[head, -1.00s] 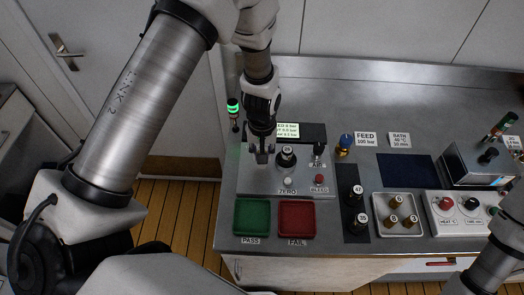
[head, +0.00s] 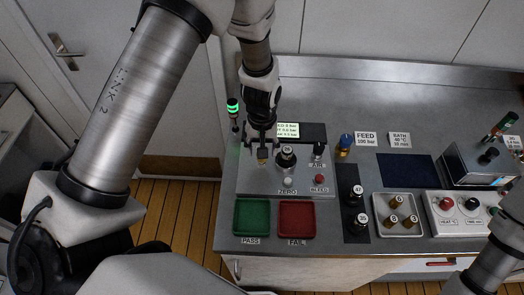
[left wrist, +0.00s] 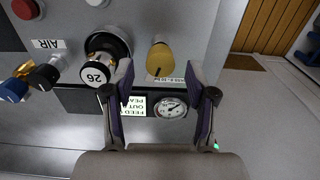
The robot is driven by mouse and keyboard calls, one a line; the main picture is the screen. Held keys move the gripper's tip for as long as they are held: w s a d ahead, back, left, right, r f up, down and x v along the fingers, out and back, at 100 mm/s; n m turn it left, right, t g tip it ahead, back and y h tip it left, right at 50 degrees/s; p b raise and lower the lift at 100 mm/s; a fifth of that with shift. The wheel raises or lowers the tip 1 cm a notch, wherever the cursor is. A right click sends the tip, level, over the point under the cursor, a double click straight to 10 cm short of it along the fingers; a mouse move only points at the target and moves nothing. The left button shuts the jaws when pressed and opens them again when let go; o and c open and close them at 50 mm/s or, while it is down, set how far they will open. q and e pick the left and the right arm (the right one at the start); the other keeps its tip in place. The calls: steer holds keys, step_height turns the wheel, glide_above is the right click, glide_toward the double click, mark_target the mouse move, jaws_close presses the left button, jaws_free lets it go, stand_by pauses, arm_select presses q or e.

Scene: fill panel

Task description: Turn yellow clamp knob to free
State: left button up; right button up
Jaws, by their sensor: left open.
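The yellow clamp knob (head: 262,157) stands on the left part of the grey panel. In the left wrist view the yellow knob (left wrist: 160,58) shows a small dark mark near its lower end, beside a label partly hidden by a finger. My left gripper (head: 262,145) is open just above the knob, and nothing is between its fingers. In the left wrist view its purple-padded fingers (left wrist: 160,88) stand wide on either side of the knob's line, apart from it. My right gripper is out of view; only part of that arm shows at lower right.
A black-and-brass part marked 26 (left wrist: 98,68) sits close beside the knob, near one finger. A display (head: 288,130) and a gauge (left wrist: 170,107) are behind. Green (head: 252,217) and red (head: 297,218) trays lie in front. AIR, ZERO and BLEED controls are to the right.

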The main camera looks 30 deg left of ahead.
arm_select(q)
step_height(320, 180, up, 10)
stand_by(0.3)
